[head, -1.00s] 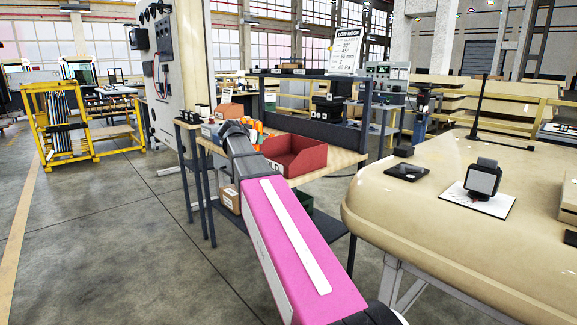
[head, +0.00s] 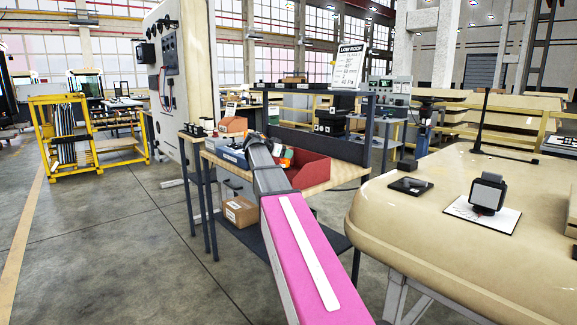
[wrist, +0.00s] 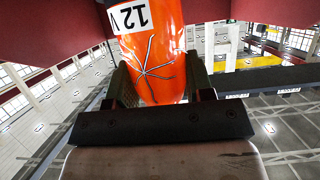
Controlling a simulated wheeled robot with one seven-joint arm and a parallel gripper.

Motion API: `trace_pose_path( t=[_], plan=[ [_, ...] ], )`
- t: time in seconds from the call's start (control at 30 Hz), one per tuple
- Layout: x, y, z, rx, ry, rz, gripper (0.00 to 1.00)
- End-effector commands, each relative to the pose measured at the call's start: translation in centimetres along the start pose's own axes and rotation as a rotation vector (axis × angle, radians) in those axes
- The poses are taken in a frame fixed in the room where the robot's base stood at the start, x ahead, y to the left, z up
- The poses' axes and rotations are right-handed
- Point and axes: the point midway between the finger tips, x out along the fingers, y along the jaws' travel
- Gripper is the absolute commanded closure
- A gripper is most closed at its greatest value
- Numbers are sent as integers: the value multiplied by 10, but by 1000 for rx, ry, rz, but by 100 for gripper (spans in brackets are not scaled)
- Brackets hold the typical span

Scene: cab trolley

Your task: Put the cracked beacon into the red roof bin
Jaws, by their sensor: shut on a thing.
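The cracked beacon (wrist: 155,60) is orange, with a dark star-shaped crack and a white "12V" label that reads upside down in the wrist view. My gripper (wrist: 155,90) is shut on it, one finger on each side. In the head view my arm covers most of the gripper, and orange (head: 286,157) shows just beside the arm's end. The red roof bin (head: 308,171) stands on the wooden bench top, partly hidden behind my arm. Its red walls (wrist: 40,38) show on both sides of the beacon in the wrist view. I cannot tell the beacon's height against the rim.
A dark shelf frame (head: 320,143) runs behind the bin. The cream roof panel (head: 440,200) with a small black device (head: 488,193) is at right. Floor at left is clear.

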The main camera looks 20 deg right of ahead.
Motion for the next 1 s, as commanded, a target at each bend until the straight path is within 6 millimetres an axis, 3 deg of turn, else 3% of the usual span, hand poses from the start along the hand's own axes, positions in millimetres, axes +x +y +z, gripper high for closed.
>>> trace_pose_path(
  t=[0.2,0.37,0.63,0.97,1.0],
  plan=[
    [26,-2,3,0,1,-1,80],
    [31,-2,10,-2,0,-2,80],
    [43,-1,40,-2,1,-1,80],
    [44,-2,42,-1,1,-2,80],
    [44,-2,42,0,1,-2,42]
  ],
)
